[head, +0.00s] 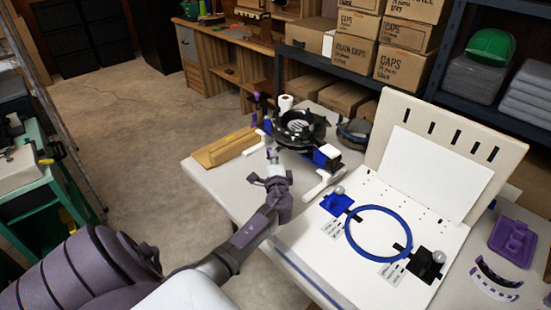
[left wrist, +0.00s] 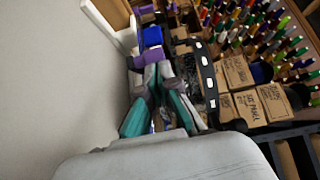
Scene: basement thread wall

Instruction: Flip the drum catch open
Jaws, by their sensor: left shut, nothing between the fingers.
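A black round drum-like frame (head: 300,128) stands on white feet on the table, with a blue block (head: 326,156) at its front right. My left gripper (head: 272,155) is shut and empty, just in front of the drum's near left side. In the left wrist view its fingers (left wrist: 158,72) reach up beside the drum's black curved rim (left wrist: 205,85) and a blue block (left wrist: 152,37). A small purple part (left wrist: 150,76) shows at the fingertips; I cannot tell whether they touch it or whether it is the catch. My right gripper is not in view.
A wooden block (head: 224,148) lies left of the drum. A white board with a blue ring (head: 378,234) lies to the right, before an upright panel (head: 440,150). A purple tray (head: 512,242) is at far right.

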